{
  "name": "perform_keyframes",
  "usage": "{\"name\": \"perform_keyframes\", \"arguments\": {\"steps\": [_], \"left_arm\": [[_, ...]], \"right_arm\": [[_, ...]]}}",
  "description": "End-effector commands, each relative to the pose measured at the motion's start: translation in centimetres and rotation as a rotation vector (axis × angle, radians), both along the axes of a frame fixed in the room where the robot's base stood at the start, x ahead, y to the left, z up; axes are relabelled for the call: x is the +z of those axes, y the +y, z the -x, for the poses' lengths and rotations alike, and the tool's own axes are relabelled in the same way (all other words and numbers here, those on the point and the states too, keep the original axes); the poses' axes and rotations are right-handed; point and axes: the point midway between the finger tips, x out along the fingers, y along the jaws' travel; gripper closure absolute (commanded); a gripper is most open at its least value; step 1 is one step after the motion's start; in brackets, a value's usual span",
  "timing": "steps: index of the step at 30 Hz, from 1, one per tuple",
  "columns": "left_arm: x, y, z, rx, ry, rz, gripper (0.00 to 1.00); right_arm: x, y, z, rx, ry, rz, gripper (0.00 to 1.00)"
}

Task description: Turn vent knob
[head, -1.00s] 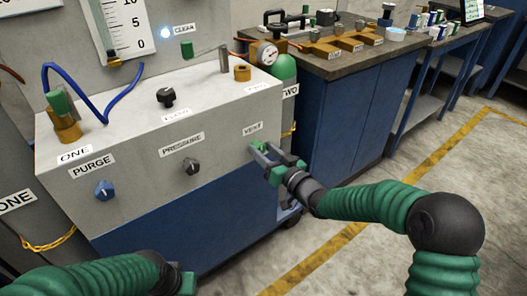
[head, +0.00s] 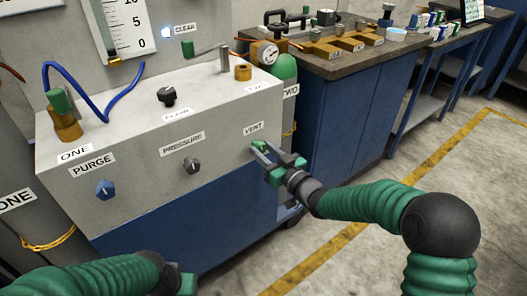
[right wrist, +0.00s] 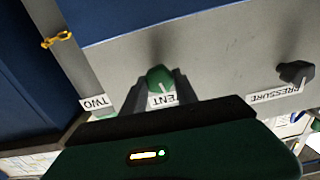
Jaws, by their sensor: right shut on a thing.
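The green vent knob (head: 258,147) is on the right end of the grey panel's front face, below the VENT label (head: 253,128). My right gripper (head: 261,154) is shut on the knob, coming in from the lower right. In the right wrist view the green knob (right wrist: 160,79) sits between the two dark fingers, with a white pointer line on it. The label behind it is partly hidden there. My left gripper (head: 183,283) is low at the bottom left of the head view, away from the panel, and its fingers are not clear.
The blue purge knob (head: 105,189) and dark pressure knob (head: 192,165) are on the same front face to the left. A workbench (head: 340,70) stands to the right. The floor in front is clear.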

Motion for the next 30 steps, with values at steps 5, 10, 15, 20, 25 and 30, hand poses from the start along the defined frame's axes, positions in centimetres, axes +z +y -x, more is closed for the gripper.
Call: {"name": "perform_keyframes", "arguments": {"steps": [5,10,15,20,25,30], "left_arm": [[-0.6,0.0,0.0,0.0,0.0,0.0,0.64],[-1.2,0.0,0.0,0.0,0.0,0.0,0.64],[-2.0,0.0,0.0,0.0,0.0,0.0,0.64],[-2.9,0.0,0.0,0.0,0.0,0.0,0.64],[-3.9,0.0,0.0,0.0,0.0,0.0,0.64],[-5.0,0.0,0.0,0.0,0.0,0.0,0.64]], "right_arm": [[-0.2,0.0,0.0,-0.001,-0.094,0.132,1.0],[-0.2,0.1,0.0,-0.001,-0.191,0.263,1.0],[-0.3,0.1,0.1,-0.001,-0.286,0.394,1.0],[-0.4,0.2,0.1,0.0,-0.376,0.517,1.0],[-0.5,0.2,0.1,0.0,-0.47,0.649,1.0],[-0.6,0.2,0.2,0.0,-0.563,0.776,1.0]]}}
